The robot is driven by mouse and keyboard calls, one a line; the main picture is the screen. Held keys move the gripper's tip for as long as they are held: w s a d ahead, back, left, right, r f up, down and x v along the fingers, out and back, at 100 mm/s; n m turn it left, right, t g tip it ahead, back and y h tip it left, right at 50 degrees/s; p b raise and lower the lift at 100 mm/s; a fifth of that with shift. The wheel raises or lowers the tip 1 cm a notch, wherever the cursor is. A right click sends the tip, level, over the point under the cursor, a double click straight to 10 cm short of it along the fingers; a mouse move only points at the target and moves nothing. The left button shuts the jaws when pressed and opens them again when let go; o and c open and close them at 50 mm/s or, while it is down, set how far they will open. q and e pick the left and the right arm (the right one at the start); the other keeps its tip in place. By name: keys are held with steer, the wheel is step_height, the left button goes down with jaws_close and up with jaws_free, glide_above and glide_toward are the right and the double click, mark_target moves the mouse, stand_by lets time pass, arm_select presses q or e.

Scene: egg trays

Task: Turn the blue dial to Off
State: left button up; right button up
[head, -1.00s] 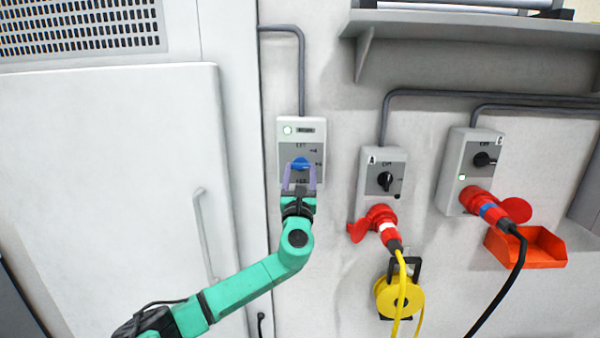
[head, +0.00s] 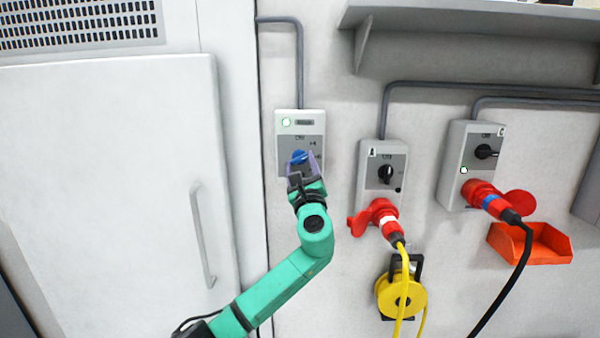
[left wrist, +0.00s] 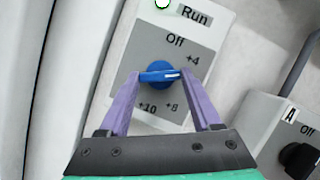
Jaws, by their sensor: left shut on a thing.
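The blue dial (head: 299,157) is on a grey and white switch box (head: 317,136) on the wall. It also shows in the left wrist view (left wrist: 158,73), where its white mark points right, a little below the +4 label. Off (left wrist: 175,40) is printed above the dial, with +8 and +10 below it. My left gripper (head: 305,161) is shut on the dial, and its purple fingers (left wrist: 159,76) sit at the two ends of the dial's handle. My right gripper is not in view.
A green lamp (head: 286,122) is lit on the dial's box. Box A (head: 368,165) and box C (head: 457,160), with black knobs and red plugs, stand to the right. A yellow cable reel (head: 388,295), an orange bin (head: 552,243) and a shelf (head: 450,20) are also there.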

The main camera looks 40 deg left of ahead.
arm_select(q)
steer(key=n+g+b, duration=0.1)
steer(key=n+g, duration=0.1)
steer(key=n, duration=0.2)
steer(key=shift+d+y, duration=0.1)
steer(key=shift+y, duration=0.2)
steer(key=n+g, duration=0.1)
steer(key=n, duration=0.3)
steer(key=shift+w+r+g+b, duration=0.1)
steer(key=shift+r+g+b, duration=0.05)
steer(key=shift+g+b, duration=0.25)
steer(key=n+g, duration=0.1)
steer(key=n, duration=0.2)
steer(key=shift+r, duration=0.15)
steer(key=shift+d+n+g+h, duration=0.1)
steer(key=shift+n+g+h, duration=0.5)
steer(key=shift+n, duration=1.2)
steer(key=o, duration=1.4)
steer(key=shift+r, duration=0.1)
